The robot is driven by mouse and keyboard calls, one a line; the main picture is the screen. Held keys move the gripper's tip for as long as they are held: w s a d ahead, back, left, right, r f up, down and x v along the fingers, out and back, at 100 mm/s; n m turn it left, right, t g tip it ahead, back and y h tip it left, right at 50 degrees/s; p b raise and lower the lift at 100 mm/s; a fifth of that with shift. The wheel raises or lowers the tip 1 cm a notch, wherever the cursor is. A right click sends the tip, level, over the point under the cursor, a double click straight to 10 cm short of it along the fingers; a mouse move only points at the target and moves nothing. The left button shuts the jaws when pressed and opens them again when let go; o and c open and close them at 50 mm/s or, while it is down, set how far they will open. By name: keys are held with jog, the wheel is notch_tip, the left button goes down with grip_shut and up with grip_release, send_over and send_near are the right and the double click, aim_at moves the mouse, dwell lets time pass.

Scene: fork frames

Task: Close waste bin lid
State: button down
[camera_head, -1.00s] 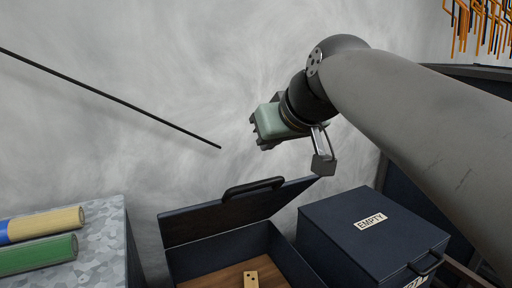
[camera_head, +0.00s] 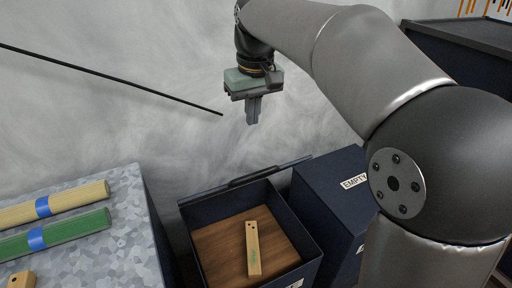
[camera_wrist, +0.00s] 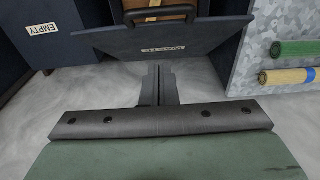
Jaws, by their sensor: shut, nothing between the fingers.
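The waste bin (camera_head: 312,250) is a dark blue box, open at the top. Its lid (camera_head: 291,166) stands raised at the back, seen nearly edge-on in the head view. The wrist view shows the lid's outer face (camera_wrist: 210,38) with a label and a black handle (camera_wrist: 160,13). My gripper (camera_head: 253,122) is above and behind the lid, on the wall side, fingers pointing down. In the wrist view its shut, empty fingers (camera_wrist: 158,70) point towards the lid's outer face. Whether they touch it cannot be told, but the head view shows a gap.
A wooden block (camera_head: 253,250) lies inside the bin. A closed dark blue bin labelled EMPTY (camera_head: 328,190) stands right beside it. A grey speckled table (camera_head: 110,240) at left bears a tan roll (camera_head: 75,200) and a green roll (camera_head: 75,230). My arm covers the right side.

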aim_at(237, 184)
jog(key=f, duration=0.4)
jog(key=s+f, duration=0.1)
jog(key=f, duration=0.7)
jog(key=shift+s+d+f+p, duration=0.15)
jog(key=shift+s+d+p, duration=0.05)
jog(key=shift+d+p, duration=0.2)
jog(key=shift+f, duration=0.15)
